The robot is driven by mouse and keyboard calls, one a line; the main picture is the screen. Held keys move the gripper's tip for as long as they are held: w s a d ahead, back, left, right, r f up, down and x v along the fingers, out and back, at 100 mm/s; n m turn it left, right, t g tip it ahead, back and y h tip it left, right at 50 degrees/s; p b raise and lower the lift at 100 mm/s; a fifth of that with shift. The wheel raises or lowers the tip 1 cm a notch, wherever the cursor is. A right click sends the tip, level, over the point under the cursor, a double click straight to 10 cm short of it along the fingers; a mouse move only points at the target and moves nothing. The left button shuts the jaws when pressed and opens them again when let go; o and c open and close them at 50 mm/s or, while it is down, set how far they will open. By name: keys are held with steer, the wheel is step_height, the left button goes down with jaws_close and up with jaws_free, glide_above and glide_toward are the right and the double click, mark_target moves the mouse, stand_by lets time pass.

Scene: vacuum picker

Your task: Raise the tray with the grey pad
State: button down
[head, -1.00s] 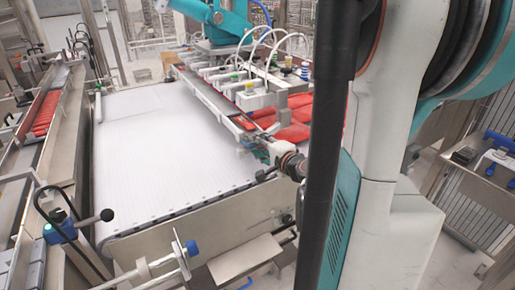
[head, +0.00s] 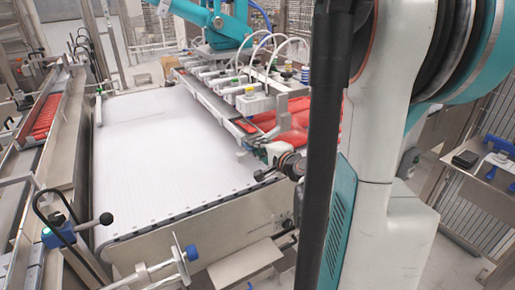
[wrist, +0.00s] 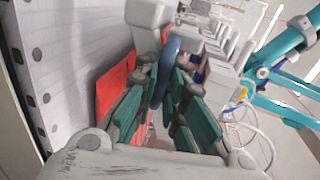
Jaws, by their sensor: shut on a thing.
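Red trays (head: 297,106) lie under the picker head at the far right side of the white conveyor in the head view. My gripper (head: 262,148) is at the near end of them, by the belt's right edge. In the wrist view my gripper (wrist: 162,98) has its teal fingers around a red tray (wrist: 113,82), whose red surface shows to the left of the fingers. A dark blue-grey rounded piece (wrist: 170,68) lies between the fingertips; I cannot tell whether it is the grey pad. The fingers hide most of the held tray.
The picker head with white cups and hoses (head: 250,98) hangs close above the trays. The white belt (head: 160,160) to the left is clear. A rail with red items (head: 43,118) runs at the far left. A lever with a black knob (head: 105,218) stands at front left.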

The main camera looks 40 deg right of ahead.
mark_target(262, 136)
steer(key=shift+s+d+r+p, duration=0.15)
steer(key=shift+d+r, duration=0.1)
steer(key=shift+d, duration=0.35)
steer(key=shift+s+d+r+p, duration=0.1)
steer(key=shift+d+r, duration=0.15)
steer(key=shift+d, duration=0.3)
steer(key=shift+s+d+r+p, duration=0.15)
steer(key=shift+d+r, duration=0.1)
steer(key=shift+d, duration=0.35)
steer(key=c, duration=1.7)
jaws_free()
steer(key=shift+d, duration=0.1)
steer(key=shift+o, duration=0.2)
steer(key=v, duration=0.7)
steer(key=shift+s, duration=0.3)
steer(key=shift+s, duration=0.1)
